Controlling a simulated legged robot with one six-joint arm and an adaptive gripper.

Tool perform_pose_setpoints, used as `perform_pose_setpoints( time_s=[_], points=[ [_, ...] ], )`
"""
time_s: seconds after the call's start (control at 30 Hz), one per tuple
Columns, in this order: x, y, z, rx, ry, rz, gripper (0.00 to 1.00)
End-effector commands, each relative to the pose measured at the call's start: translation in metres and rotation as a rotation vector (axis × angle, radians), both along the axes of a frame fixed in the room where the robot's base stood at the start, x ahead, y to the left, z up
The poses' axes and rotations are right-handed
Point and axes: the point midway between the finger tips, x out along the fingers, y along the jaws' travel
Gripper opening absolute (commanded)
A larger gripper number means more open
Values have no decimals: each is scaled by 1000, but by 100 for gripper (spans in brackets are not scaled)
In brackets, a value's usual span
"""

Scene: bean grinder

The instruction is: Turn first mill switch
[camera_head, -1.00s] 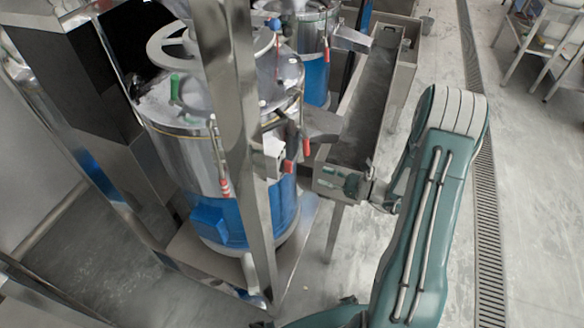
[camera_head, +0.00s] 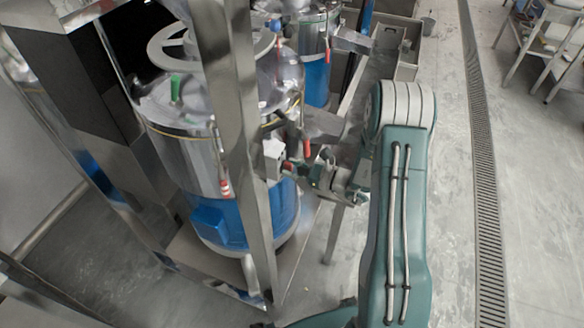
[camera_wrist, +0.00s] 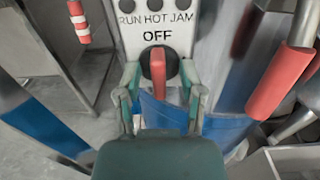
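The first mill (camera_head: 184,158) is a steel drum with a blue lower part, on the left in the head view. Its pale switch box (camera_head: 273,149) is on the drum's right side. In the wrist view the switch panel (camera_wrist: 130,38) reads RUN, HOT, JAM and OFF. The red switch handle (camera_wrist: 158,72) stands upright below OFF. My gripper (camera_wrist: 160,80) is open, with one finger on each side of the red handle and gaps visible between. In the head view my gripper (camera_head: 300,170) is beside the switch box, and it hides the handle.
A steel post (camera_head: 245,130) stands in front of the mill. A red-gripped lever (camera_wrist: 282,80) is close on the right in the wrist view. A second mill (camera_head: 316,75) and a steel trough (camera_head: 377,75) are behind.

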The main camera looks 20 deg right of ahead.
Motion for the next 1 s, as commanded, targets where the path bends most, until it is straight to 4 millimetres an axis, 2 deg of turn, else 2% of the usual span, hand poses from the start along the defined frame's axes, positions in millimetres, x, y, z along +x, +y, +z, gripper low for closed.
perform_pose_setpoints(
  time_s=[0.03,0.1,0.57,1.0],
  points=[
    [0,0,0,0,0,0,25],
    [0,0,0,0,0,0,0],
    [2,0,0,21,29,-2,0],
    [4,-2,0,205,281,-3,0]
  ],
)
